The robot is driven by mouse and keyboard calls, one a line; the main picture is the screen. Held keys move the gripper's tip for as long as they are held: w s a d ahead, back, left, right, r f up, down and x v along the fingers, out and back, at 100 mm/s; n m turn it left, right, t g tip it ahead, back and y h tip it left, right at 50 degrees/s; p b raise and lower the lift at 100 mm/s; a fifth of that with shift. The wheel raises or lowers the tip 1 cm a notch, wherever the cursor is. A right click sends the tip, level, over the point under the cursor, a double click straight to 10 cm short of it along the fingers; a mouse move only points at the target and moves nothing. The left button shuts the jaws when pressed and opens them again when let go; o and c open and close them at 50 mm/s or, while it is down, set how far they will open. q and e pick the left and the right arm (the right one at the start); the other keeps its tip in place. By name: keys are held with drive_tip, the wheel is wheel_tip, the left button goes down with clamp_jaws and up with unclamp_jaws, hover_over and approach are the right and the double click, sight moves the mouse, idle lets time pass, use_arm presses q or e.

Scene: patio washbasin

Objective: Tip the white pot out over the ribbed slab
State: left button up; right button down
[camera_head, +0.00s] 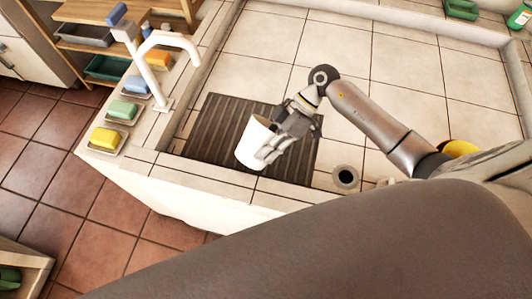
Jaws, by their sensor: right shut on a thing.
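The white pot (251,146) is in the right gripper (268,146), near the middle of the head view. The fingers are shut on the pot's right side. The pot leans a little, with its rim towards the upper right. Its contents cannot be seen. The dark ribbed slab (220,117) lies in the tiled basin behind and around the pot in the picture. The gap between pot and slab is hard to tell. The pot's lower end shows close to the slab's front edge. My left gripper is not in view.
A white tap (151,65) stands on the ledge left of the slab. Green (122,110) and yellow (106,138) sponges sit in dishes along that ledge. A round dark-centred drain (345,177) is right of the slab. The tiled basin floor behind is clear.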

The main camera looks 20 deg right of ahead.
drive_tip(key=shift+w+d+f+g+y+b, duration=0.2)
drive_tip(key=shift+y+b, duration=0.35)
drive_tip(key=shift+b, duration=0.55)
drive_tip(key=shift+d+f+g+y+b, duration=0.15)
drive_tip(key=shift+g+y+b, duration=0.3)
drive_tip(key=shift+b, duration=0.6)
drive_tip(key=y+b, duration=0.1)
drive_tip(key=d+y+b, duration=0.1)
drive_tip(key=d+f+g+y+b, duration=0.1)
drive_tip(key=shift+w+y, duration=0.4)
drive_tip(key=shift+w+d+r+m+g+y+b, duration=0.1)
drive_tip(key=shift+w+d+m+g+y+b, duration=0.1)
drive_tip(key=shift+d+y+b, duration=0.35)
drive_tip(key=shift+w+d+r+m+g+y+b, duration=0.15)
drive_tip(key=shift+w+d+y+b, duration=0.1)
drive_tip(key=shift+y+b, duration=0.45)
drive_tip(key=shift+w+d+r+g+y+b, duration=0.15)
drive_tip(key=shift+d+g+y+b, duration=0.15)
drive_tip(key=shift+d+y+b, duration=0.3)
drive_tip(key=shift+a, duration=0.1)
